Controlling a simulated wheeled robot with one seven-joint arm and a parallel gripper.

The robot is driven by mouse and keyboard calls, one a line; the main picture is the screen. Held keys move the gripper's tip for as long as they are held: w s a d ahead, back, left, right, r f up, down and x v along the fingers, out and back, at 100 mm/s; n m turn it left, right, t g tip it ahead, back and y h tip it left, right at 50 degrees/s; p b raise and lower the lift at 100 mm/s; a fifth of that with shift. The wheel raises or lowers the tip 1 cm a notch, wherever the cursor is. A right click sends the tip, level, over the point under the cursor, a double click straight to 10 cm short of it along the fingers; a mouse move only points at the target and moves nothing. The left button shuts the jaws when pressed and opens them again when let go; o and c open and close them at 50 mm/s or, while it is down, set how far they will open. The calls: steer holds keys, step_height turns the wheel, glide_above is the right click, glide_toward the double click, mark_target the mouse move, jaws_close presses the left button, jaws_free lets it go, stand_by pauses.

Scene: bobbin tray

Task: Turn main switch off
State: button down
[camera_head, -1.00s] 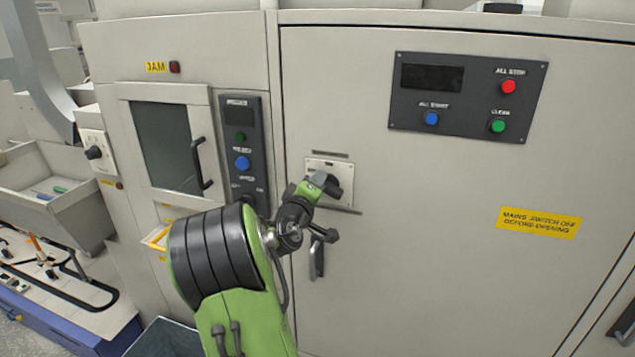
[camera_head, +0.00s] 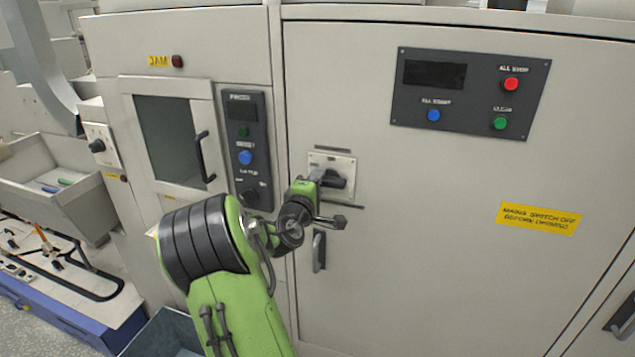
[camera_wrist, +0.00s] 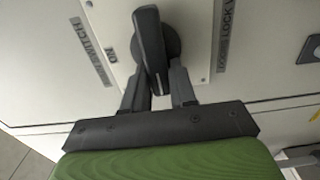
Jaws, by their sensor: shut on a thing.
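The main switch is a dark rotary handle (camera_wrist: 150,42) on a pale plate (camera_wrist: 200,35) fixed to the grey cabinet door. In the head view the plate (camera_head: 342,163) shows left of the door's middle, with the handle (camera_head: 331,179) partly behind my gripper. My gripper (camera_wrist: 158,80) is shut on the handle, with one finger on each side of it. In the wrist view the handle stands nearly upright, leaning slightly, and the word "ON" reads on the plate left of it.
A door handle (camera_head: 319,251) hangs below the switch. A control panel (camera_head: 468,95) with red, blue and green buttons is at upper right. A yellow warning label (camera_head: 539,219) is at right. A narrow button panel (camera_head: 245,150) stands left of the switch.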

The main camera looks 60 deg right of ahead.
steer(key=c, duration=1)
jaws_free()
steer(key=s+a+b, duration=0.2)
steer(key=a+b, duration=0.1)
steer(key=a, duration=1.2)
steer(key=shift+s+a+b, duration=0.2)
steer(key=shift+a+b, duration=0.1)
steer(key=shift+b, duration=0.05)
